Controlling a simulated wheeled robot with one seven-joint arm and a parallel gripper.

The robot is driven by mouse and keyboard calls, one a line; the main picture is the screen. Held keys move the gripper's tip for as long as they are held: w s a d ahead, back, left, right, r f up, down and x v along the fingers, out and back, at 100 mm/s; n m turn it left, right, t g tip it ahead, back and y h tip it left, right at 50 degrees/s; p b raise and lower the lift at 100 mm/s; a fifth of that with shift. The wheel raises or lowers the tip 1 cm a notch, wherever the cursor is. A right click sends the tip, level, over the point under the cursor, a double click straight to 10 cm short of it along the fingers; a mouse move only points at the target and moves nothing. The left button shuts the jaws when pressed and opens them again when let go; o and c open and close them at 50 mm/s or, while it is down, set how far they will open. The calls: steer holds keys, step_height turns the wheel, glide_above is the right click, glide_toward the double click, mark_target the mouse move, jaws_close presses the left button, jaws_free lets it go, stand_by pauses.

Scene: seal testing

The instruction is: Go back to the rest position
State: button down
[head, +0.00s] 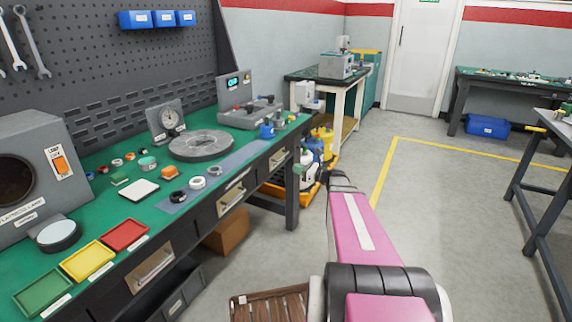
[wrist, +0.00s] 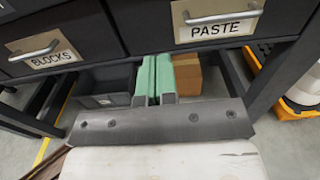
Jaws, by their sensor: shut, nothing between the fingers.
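My gripper (wrist: 155,80) shows in the wrist view as two pale green fingers side by side, shut with nothing held. It points toward the space under the drawers of the green-topped workbench (head: 110,212). The drawer labelled PASTE (wrist: 215,22) is at the upper right of the fingers and the drawer labelled BLOCKS (wrist: 45,52) at the upper left; both look closed. In the head view my pink arm reaches forward in the aisle right of the bench. I cannot make out the fingers clearly there.
A cardboard box (wrist: 187,75) and a dark grey bin (wrist: 105,85) sit under the bench. An orange tray (head: 290,193) with bottles stands on the floor past the bench end. Another table (head: 545,160) is at the right. The floor (head: 440,200) between is clear.

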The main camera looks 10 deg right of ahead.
steer(key=s+a+f+n+g+h, duration=0.4)
steer(key=s+a+f+n+g, duration=0.45)
steer(key=s+a+n, duration=0.35)
steer(key=s+d+f+n+g+h, duration=0.2)
steer(key=s+f+n+g+h, duration=0.1)
steer(key=s+n+h, duration=0.6)
steer(key=s+f+n, duration=0.1)
steer(key=s+n, duration=0.2)
steer(key=n, duration=0.2)
steer(key=shift+d+h, duration=0.15)
steer(key=shift+h, duration=0.25)
